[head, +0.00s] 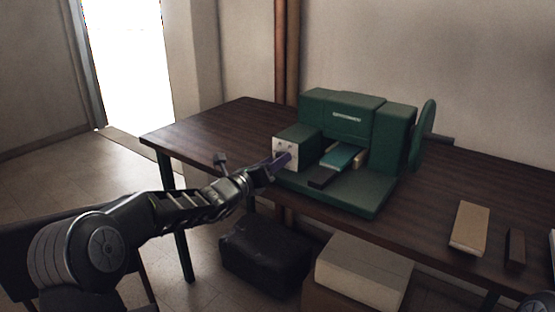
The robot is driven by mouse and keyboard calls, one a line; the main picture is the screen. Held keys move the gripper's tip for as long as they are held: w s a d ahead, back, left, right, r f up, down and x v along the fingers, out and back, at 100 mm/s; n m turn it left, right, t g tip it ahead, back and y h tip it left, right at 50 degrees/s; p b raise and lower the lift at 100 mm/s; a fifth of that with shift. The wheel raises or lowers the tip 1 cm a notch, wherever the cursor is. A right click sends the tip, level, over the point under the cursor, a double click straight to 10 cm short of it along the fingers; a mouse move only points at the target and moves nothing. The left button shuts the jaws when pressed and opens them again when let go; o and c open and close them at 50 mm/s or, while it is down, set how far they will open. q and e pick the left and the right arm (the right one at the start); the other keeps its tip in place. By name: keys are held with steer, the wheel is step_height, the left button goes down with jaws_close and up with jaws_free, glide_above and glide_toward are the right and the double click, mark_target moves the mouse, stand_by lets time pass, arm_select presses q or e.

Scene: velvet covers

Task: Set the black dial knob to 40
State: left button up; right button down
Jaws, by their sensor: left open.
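A green machine (343,112) stands on the dark wooden table. A pale control panel (285,146) is on the box at its left side, with a few small dark details too small to read. My left gripper (286,159) reaches in from the left, its purple-tinted fingers right at the lower part of this panel. It is open. I cannot make out the black dial knob or its scale; the fingers cover that part of the panel. I cannot tell whether they touch the panel or a knob. My right gripper is not in view.
On the table (220,125), a tan block (469,228) and a dark brown block (515,250) lie at the right. Below stand a black box (265,255) and a pale box (362,270). The table's left end is clear.

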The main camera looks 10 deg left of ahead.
arm_select(q)
steer(key=shift+w+d, duration=0.25)
steer(key=shift+w, duration=0.45)
jaws_close()
